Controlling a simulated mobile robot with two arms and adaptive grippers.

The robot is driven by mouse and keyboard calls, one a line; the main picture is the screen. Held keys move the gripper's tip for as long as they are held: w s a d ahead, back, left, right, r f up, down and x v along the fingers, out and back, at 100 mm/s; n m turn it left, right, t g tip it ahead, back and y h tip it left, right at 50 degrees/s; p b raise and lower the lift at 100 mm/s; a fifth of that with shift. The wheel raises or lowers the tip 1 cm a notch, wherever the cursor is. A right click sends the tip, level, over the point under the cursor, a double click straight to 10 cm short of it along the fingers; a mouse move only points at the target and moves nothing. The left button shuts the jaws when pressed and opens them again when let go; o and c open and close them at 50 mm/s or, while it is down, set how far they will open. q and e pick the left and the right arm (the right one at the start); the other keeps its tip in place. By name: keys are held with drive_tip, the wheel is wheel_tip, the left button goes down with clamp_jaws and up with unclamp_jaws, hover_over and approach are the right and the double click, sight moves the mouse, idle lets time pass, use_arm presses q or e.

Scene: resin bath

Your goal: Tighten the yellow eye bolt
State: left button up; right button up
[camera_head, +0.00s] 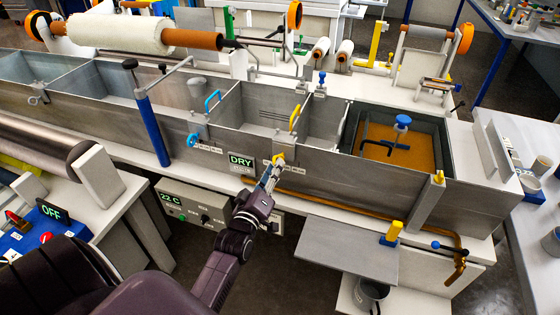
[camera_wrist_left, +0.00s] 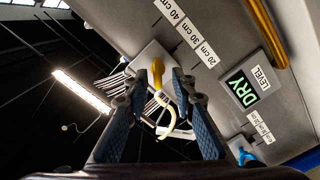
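A yellow eye bolt (camera_head: 279,157) sits on a bracket on the front wall of the long grey tank, just right of the DRY display. It also shows in the left wrist view (camera_wrist_left: 157,68), on a pale block, with its ring not clear. My left gripper (camera_head: 271,171) is at the tank front, right by the bolt, and partly covers it. In the left wrist view my left gripper (camera_wrist_left: 158,90) is open, its two fingers apart on either side of the bolt. I see no finger touching it. My right gripper is not in view.
The DRY display (camera_head: 241,161) is just left of the gripper. A yellow handle (camera_head: 295,117) stands on a divider behind the bolt. An orange-brown pipe (camera_head: 340,203) runs below the tank front. A grey shelf (camera_head: 345,250) juts out at lower right.

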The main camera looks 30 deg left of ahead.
use_arm(q)
drive_tip(key=shift+d+x, duration=0.2)
drive_tip(key=shift+x, duration=1.05)
drive_tip(key=shift+w+a, duration=0.15)
drive_tip(key=shift+w, duration=0.45)
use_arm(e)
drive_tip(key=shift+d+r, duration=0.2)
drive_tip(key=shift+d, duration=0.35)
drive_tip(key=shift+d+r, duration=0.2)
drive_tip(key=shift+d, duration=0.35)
use_arm(q)
drive_tip(key=shift+c, duration=0.4)
